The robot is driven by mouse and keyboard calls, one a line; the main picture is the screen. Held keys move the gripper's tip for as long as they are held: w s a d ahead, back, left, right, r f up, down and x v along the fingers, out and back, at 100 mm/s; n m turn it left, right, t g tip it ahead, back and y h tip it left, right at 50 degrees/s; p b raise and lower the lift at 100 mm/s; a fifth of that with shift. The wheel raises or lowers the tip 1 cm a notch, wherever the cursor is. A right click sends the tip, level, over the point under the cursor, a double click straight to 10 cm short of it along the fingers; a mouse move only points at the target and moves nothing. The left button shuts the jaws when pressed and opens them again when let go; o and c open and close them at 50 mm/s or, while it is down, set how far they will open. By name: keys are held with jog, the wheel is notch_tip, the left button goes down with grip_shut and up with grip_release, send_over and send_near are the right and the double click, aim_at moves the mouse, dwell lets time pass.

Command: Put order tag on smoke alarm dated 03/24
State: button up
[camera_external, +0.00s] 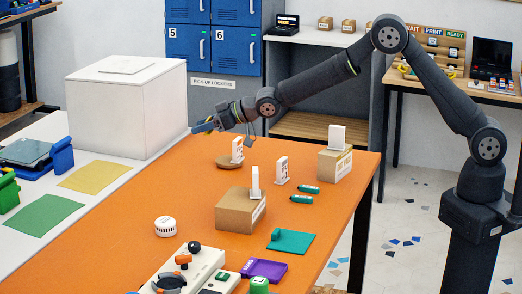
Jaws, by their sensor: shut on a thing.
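My gripper (203,126) is at the end of my outstretched arm, above the far left part of the orange table. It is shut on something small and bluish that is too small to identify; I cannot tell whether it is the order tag. A round white device (165,226), which looks like a smoke alarm, lies on the table at the front left, well away from my gripper. Its date is not legible. White upright pieces stand on a round brown base (229,161), on the bare table (281,170) and on two cardboard boxes (238,213) (335,165). Their print is unreadable.
Two green cylinders (302,199) lie mid-table. A teal pad (290,242), a purple tray (264,270) and a pale device with knobs (185,272) are at the front. A large white box (125,105) stands left of my gripper. The table's left middle is clear.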

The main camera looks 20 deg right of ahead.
jog(key=s+a+f+n+g+y, duration=0.1)
jog(key=s+a+f+n+g, duration=0.2)
jog(key=s+a, duration=1.05)
send_over(160, 219)
jog(key=shift+a+f, duration=0.15)
jog(key=shift+f, duration=5.1)
jog(key=o, duration=0.9)
jog(key=shift+f, duration=0.1)
jog(key=shift+s+r, duration=0.1)
jog(key=shift+r, duration=0.1)
jog(key=shift+v, duration=3.75)
jog(key=shift+f+m, duration=0.2)
jog(key=shift+m, duration=0.1)
